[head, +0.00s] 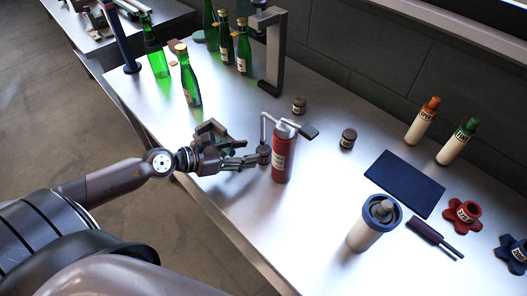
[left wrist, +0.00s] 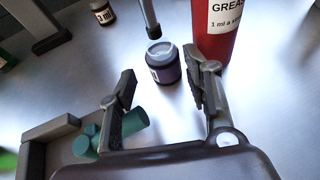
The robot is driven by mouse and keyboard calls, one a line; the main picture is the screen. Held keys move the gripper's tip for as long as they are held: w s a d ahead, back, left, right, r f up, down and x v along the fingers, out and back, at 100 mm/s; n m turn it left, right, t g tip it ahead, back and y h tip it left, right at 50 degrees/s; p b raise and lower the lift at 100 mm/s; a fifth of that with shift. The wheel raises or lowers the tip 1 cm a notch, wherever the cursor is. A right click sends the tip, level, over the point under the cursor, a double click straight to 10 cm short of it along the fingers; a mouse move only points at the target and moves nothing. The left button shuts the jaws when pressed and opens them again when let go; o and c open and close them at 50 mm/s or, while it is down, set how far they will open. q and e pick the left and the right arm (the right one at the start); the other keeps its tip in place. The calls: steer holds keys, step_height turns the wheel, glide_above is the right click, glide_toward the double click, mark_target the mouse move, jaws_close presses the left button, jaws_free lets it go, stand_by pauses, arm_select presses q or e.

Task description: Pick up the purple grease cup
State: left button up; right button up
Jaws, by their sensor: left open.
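The purple grease cup (left wrist: 165,66) is a small dark jar with a purple band and pale top. It stands upright on the table, under the thin spout of the red grease dispenser (head: 284,158). In the head view the cup (head: 264,152) is small, at the end of my left gripper (head: 256,160). In the left wrist view my left gripper (left wrist: 160,72) is open, its fingers spread to either side with the cup just beyond and between the tips. No grip on the cup shows. The dispenser's red body (left wrist: 214,38) stands close behind the right finger. My right gripper is not in view.
A grey bracket with teal cylinders (left wrist: 125,124) is close to the left finger. Two small dark jars (head: 299,105) (head: 348,138) stand farther back. Green bottles (head: 191,85), a grey stand (head: 274,60), a blue mat (head: 405,182) and a pale canister (head: 365,235) stand around.

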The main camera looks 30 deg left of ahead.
mark_target(257, 150)
arm_select(q)
steer(key=shift+p+x, duration=0.7)
steer(key=shift+x, duration=1.6)
steer(key=shift+s+d+r, duration=0.1)
steer(key=shift+r, duration=0.05)
steer(key=c, duration=1)
jaws_close()
steer(key=shift+r, duration=0.1)
